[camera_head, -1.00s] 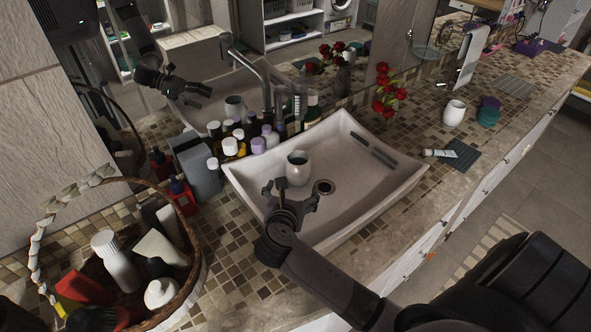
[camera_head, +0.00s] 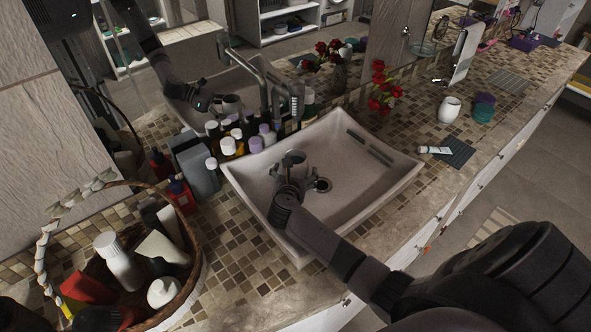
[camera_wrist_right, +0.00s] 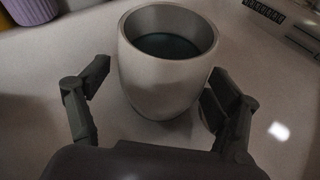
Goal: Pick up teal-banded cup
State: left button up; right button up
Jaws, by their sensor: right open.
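A pale grey-white cup (camera_head: 294,160) stands upright in the white sink basin (camera_head: 385,190), left of the drain. In the right wrist view the cup (camera_wrist_right: 166,85) shows a dark teal inside below its rim; I cannot make out a band on its outside. My right gripper (camera_head: 291,180) is at the cup, hiding much of it in the head view. In the wrist view its open fingers (camera_wrist_right: 155,100) are on either side of the cup's lower part, with a visible gap at the left; contact at the right is unclear. My left gripper is not in view.
Several bottles (camera_head: 228,146) crowd the counter behind the sink's left edge, below the faucet (camera_head: 262,75). A wicker basket (camera_head: 193,290) of toiletries stands at the lower left. A mirror is behind.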

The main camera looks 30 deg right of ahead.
jog(key=shift+c, duration=0.6)
jog(key=shift+w+r, duration=0.1)
jog(key=c, duration=1.5)
notch_tip(320, 180, up, 10)
jog(key=shift+d, duration=0.1)
